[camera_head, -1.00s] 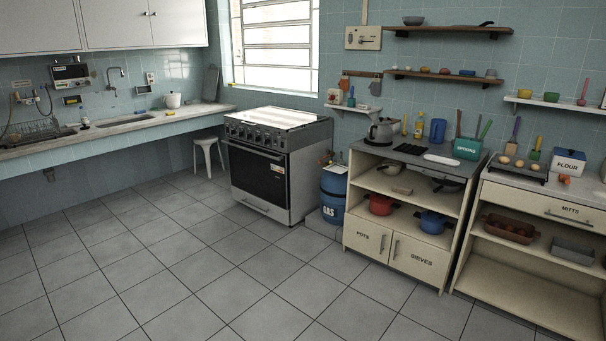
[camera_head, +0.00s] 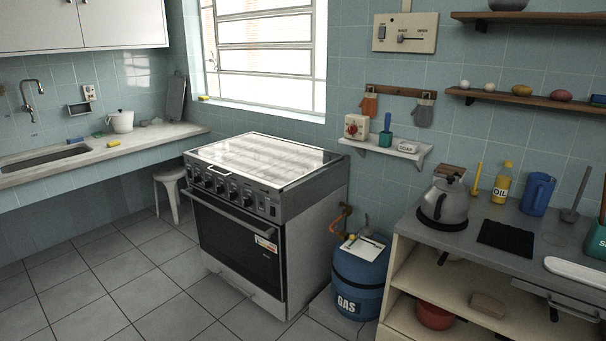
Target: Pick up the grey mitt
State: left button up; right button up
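The grey mitt (camera_head: 424,112) hangs on the wall from the right part of a wooden hook rail (camera_head: 399,91). An orange mitt (camera_head: 369,105) hangs at the rail's left end, apart from the grey one. Neither of my grippers is in view.
Below the mitts a small white shelf (camera_head: 386,149) holds a red-knobbed box, a green pot with a brush and a white block. The stove (camera_head: 262,215), the blue gas bottle (camera_head: 360,278) and a counter (camera_head: 470,235) with a kettle (camera_head: 444,199) stand beneath. Floor (camera_head: 150,285) is clear at left.

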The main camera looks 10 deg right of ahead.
aim_at(423, 112)
jog(key=i, duration=0.55)
jog(key=i+z, duration=0.15)
jog(key=i, duration=0.4)
jog(key=i+j, duration=0.15)
jog(key=i, duration=0.45)
jog(key=i+j+z, duration=0.1)
jog(key=i, duration=0.45)
jog(key=i+j+z, duration=0.1)
jog(key=i, duration=0.45)
